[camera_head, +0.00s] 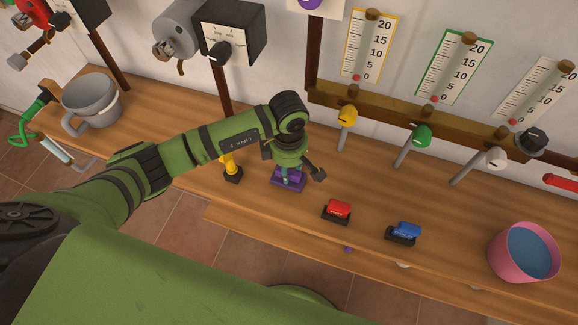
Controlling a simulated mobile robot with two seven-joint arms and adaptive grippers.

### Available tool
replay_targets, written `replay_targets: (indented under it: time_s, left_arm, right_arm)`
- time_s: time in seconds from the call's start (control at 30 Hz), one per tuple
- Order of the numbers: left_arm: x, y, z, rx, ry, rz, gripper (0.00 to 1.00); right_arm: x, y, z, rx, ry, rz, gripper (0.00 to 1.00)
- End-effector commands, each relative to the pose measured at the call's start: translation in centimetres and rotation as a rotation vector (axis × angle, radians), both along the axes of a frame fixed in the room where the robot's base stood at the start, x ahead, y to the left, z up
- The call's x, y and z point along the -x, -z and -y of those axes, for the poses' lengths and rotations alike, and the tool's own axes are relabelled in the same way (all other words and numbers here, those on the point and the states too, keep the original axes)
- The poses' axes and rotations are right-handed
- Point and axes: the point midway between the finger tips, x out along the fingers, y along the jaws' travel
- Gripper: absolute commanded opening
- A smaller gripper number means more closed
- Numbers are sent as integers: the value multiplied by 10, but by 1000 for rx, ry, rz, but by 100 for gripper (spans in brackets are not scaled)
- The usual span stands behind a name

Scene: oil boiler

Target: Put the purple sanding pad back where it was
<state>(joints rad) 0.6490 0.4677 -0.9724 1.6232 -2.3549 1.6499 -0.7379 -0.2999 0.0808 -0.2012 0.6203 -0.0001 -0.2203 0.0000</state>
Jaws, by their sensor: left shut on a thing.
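The purple sanding pad (289,182) is on or just above the wooden bench, left of a red block. My left arm comes in from the left, and its gripper (287,172) points down onto the pad. The gripper is shut on the pad, though the fingertips are partly hidden by the wrist. Whether the pad touches the bench is hard to tell. My right gripper is not in view.
A yellow item on a dark base (231,170) stands close to the left. A red block (337,210) and a blue block (404,232) sit to the right, then a pink bucket (524,252). A grey mug (92,101) is far left. Valve levers (421,137) line the back.

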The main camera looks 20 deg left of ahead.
Motion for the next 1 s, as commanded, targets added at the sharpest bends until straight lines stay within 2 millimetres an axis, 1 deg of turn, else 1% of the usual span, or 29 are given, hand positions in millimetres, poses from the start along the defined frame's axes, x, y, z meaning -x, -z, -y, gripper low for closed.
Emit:
replay_targets:
  time_s: [0.13,0.17,0.2,0.23,0.53,0.63,0.67,0.77,1.0]
  left_arm:
    - [0,4,0,0,0,1,5]
    - [0,4,0,0,0,0,36]
    - [0,3,0,0,0,0,52]
    - [0,3,0,0,0,0,55]
    - [0,2,0,0,0,0,55]
    - [0,-3,0,0,-1,-1,55]
    - [-1,-4,0,1,0,1,55]
    - [-2,-17,0,1,0,6,55]
    - [-2,-69,0,1,2,8,55]
  right_arm:
    - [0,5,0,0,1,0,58]
    - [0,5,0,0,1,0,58]
    - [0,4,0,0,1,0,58]
    - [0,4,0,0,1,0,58]
    - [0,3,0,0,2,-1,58]
    - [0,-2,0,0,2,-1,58]
    - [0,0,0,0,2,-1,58]
    - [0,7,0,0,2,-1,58]
    - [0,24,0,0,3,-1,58]
